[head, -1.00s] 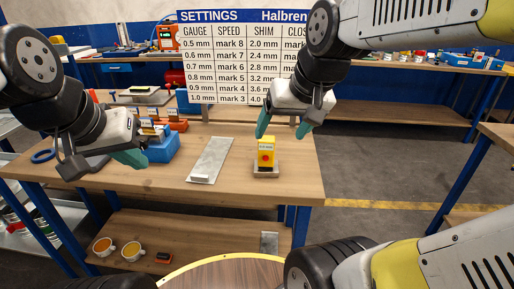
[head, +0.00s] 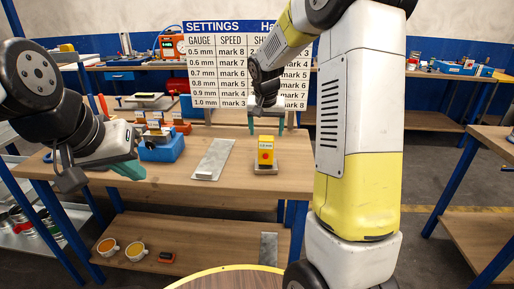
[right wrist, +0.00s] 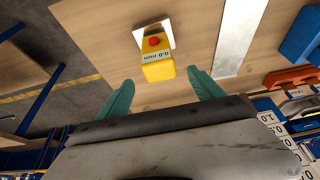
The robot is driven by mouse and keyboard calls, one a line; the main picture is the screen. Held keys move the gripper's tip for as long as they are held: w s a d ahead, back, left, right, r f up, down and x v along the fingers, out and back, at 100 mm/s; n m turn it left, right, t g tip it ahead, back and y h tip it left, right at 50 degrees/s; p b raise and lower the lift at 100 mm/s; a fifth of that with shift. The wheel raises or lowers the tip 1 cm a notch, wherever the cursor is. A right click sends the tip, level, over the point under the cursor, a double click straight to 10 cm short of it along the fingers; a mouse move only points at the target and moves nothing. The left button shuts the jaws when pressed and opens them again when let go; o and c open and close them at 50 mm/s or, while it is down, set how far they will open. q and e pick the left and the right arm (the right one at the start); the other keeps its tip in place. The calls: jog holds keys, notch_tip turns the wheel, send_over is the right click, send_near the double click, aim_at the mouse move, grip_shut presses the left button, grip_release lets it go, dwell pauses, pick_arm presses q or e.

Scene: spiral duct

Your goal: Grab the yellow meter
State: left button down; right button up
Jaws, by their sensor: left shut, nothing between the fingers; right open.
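The yellow meter (head: 266,146) stands upright on a small pale base (head: 266,171) near the front right of the wooden workbench. It has a red button and a small display. My right gripper (head: 266,124) is open, fingers pointing down, behind and above the meter in the head view. In the right wrist view the yellow meter (right wrist: 159,71) lies ahead, between the lines of the open fingers (right wrist: 160,80), with nothing held. The display there reads 0.0 mm. My left gripper (head: 127,170) is shut and empty over the bench's left side.
A grey metal strip (head: 212,160) lies left of the meter. A settings board (head: 222,65) rises behind the bench. Cups (head: 108,247) sit on the lower shelf. The bench is clear between strip and meter.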

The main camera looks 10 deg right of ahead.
aim_at(266, 138)
jog(key=x, duration=0.5)
jog(key=shift+f, duration=0.25)
jog(key=shift+c, duration=0.5)
jog(key=c, duration=1.4)
jog(key=shift+r, duration=0.1)
grip_shut()
